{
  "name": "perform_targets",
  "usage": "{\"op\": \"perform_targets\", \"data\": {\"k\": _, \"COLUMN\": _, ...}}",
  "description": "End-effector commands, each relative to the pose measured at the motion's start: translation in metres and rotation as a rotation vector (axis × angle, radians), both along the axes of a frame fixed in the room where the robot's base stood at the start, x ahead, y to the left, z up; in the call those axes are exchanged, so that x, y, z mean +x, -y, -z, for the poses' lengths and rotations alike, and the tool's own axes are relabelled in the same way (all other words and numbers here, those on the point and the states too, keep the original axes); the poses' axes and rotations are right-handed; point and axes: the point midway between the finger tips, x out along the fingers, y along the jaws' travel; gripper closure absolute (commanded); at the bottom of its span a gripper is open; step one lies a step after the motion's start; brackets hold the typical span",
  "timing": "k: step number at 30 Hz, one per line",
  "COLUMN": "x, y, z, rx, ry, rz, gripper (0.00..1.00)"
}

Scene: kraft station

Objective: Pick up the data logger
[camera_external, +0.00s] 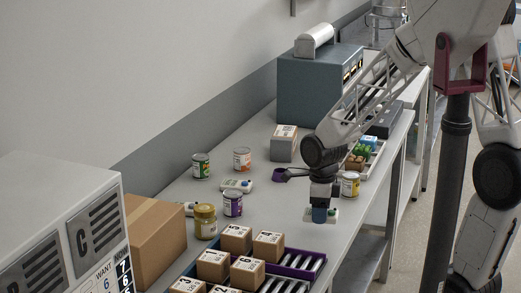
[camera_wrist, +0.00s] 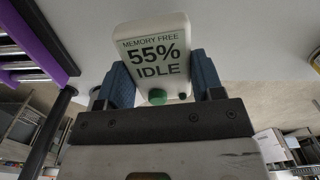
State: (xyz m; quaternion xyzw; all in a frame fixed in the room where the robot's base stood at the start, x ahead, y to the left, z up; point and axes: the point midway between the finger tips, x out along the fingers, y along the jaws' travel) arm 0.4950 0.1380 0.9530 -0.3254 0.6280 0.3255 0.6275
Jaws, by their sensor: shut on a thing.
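A white data logger (camera_wrist: 152,38) fills the upper middle of the wrist view. Its face reads "MEMORY FREE 55% IDLE", and a green button is at its lower edge. My gripper (camera_wrist: 161,80) is shut on it, with one blue finger on each side. In the external view my gripper (camera_external: 320,213) points down at the table's right part, and the logger's white edge (camera_external: 334,214) shows beside the fingers. I cannot tell whether the logger touches the table. Two similar white devices, one by the cans (camera_external: 238,185) and one partly hidden (camera_external: 189,208), lie farther left.
Cans stand near: a purple-labelled can (camera_external: 233,204), a yellow-labelled can (camera_external: 350,185) and a gold-lidded jar (camera_external: 205,222). A purple-edged rack (camera_external: 300,262) and several small boxes are in front.

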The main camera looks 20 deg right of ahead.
Motion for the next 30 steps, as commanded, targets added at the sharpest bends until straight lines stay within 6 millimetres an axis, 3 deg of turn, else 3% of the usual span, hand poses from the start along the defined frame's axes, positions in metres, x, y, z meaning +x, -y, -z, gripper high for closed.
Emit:
{"op": "perform_targets", "data": {"k": 12, "x": -0.037, "y": 0.01, "z": -0.004, "rx": 0.0, "ry": 0.0, "rz": 0.0, "gripper": 0.64}}
{"op": "perform_targets", "data": {"k": 30, "x": -0.042, "y": 0.012, "z": -0.004, "rx": 0.0, "ry": 0.001, "rz": 0.0, "gripper": 0.64}}
